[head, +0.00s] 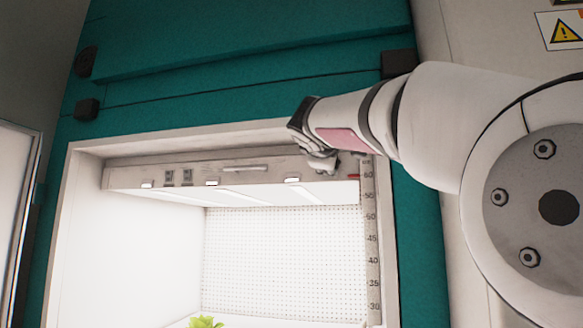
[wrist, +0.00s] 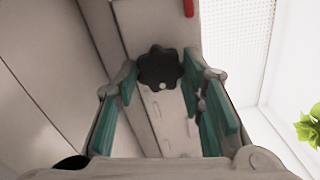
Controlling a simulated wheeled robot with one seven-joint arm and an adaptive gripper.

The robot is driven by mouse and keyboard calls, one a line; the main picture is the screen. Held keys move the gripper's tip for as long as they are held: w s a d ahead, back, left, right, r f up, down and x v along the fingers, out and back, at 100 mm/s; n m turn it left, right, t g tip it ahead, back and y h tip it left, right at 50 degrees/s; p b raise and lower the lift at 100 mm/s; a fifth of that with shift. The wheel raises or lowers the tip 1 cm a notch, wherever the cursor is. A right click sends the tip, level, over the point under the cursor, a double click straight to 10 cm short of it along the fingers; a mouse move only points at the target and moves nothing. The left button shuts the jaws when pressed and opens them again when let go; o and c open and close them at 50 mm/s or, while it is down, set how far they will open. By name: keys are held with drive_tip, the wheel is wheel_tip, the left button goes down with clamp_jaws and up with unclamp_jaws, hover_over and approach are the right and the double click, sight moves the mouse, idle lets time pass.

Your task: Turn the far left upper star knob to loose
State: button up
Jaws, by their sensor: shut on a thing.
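A black star knob (wrist: 160,68) with a small pale dot on its rim shows in the wrist view, between the green pads of my gripper (wrist: 168,85). My gripper is shut on this knob, one finger on either side. In the head view my gripper (head: 318,160) is at the right end of the light panel (head: 240,178), near the chamber's upper right corner. The knob is hidden there behind my gripper. I cannot see other star knobs clearly.
A vertical scale (head: 372,240) runs down the chamber's right side, with a red marker (head: 353,177) near its top. A perforated back wall (head: 285,262) closes the bright chamber. A green plant (head: 206,322) stands low inside. The space below the panel is open.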

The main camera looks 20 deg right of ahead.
drive_tip(key=shift+f, duration=0.1)
drive_tip(key=o, duration=1.1)
drive_tip(key=shift+o, duration=0.2)
drive_tip(key=v, duration=1.2)
drive_tip(key=shift+w, duration=0.1)
